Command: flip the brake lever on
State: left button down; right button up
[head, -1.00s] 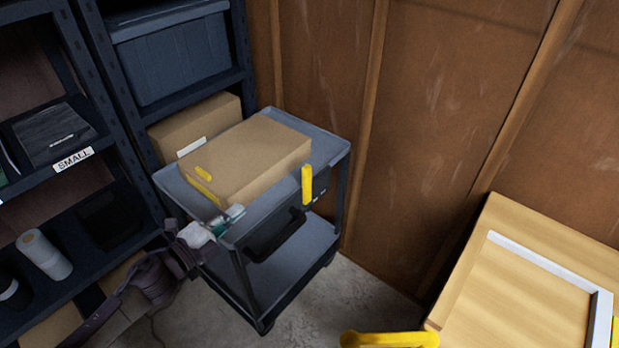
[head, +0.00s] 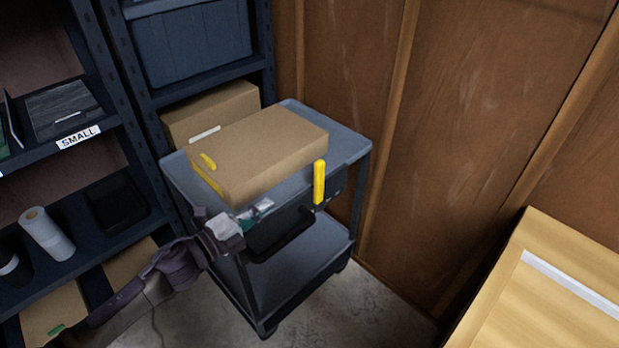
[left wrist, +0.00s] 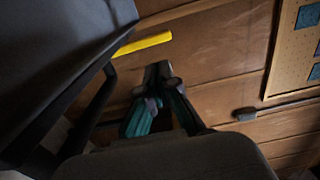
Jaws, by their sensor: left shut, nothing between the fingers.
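The brake lever (head: 319,182) is a yellow bar on the front side of a grey cart (head: 350,143). It stands upright in the head view, near the cart's right front corner. It also shows in the left wrist view as a yellow bar (left wrist: 144,44), above and left of the fingers. My left gripper (head: 262,207) is shut and empty at the cart's front edge, left of the lever and apart from it. Its closed fingers also show in the left wrist view (left wrist: 158,72). My right gripper is not in view.
A cardboard box (head: 262,150) lies on the cart top. A dark handle (head: 280,240) hangs on the cart's front. Shelving (head: 120,95) stands at the left, a wooden panel (head: 560,280) at the lower right. Bare floor (head: 375,315) lies right of the cart.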

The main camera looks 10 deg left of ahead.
aim_at(317, 173)
pick_arm(q)
jog(key=p+x, duration=0.1)
jog(key=x, duration=1.3)
jog(key=shift+p, duration=0.3)
